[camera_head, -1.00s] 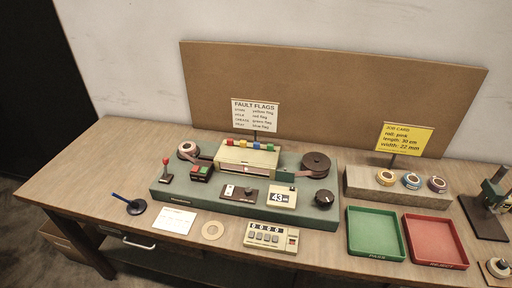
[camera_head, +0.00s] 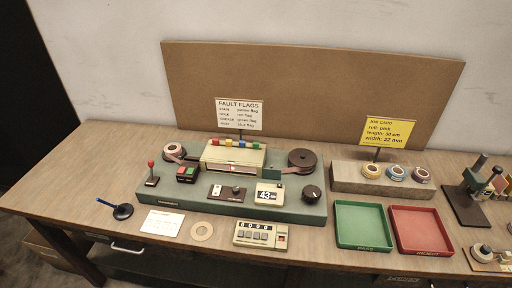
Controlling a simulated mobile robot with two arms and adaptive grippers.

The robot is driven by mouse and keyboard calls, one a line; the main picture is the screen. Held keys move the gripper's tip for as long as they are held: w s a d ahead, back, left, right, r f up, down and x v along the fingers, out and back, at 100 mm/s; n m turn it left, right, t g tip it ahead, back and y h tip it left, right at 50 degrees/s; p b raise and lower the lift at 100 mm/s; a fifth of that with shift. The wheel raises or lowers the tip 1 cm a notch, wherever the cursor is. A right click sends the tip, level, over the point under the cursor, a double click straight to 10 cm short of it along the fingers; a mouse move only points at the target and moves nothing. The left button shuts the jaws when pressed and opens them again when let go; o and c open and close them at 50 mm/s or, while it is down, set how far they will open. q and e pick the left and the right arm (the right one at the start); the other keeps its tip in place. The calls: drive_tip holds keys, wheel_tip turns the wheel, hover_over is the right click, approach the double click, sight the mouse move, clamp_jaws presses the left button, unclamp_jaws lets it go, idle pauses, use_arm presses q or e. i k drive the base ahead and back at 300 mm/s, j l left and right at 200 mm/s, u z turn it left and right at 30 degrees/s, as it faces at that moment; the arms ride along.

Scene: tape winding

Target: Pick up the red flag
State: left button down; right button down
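A row of small coloured flags sits along the top of the cream box on the green winding machine (camera_head: 160,200). The red flag (camera_head: 215,142) appears as a small red block at the left end of the row, beside a yellow one (camera_head: 229,143). A blue and a green one seem to follow to the right, but they are too small to tell clearly. The fault flags sign (camera_head: 239,112) stands behind the row. Neither of my grippers shows in the head view.
The machine carries a red-knobbed lever (camera_head: 151,166), a dark reel (camera_head: 302,160) and a display reading 43 (camera_head: 268,195). A green tray (camera_head: 362,246) and a red tray (camera_head: 421,250) lie right. Tape rolls sit on a wooden block (camera_head: 346,178). The table's left end is mostly clear.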

sight(215, 142)
drive_tip(key=i+j+z, duration=0.1)
drive_tip(key=j+z, duration=1.4)
drive_tip(key=l, duration=0.1)
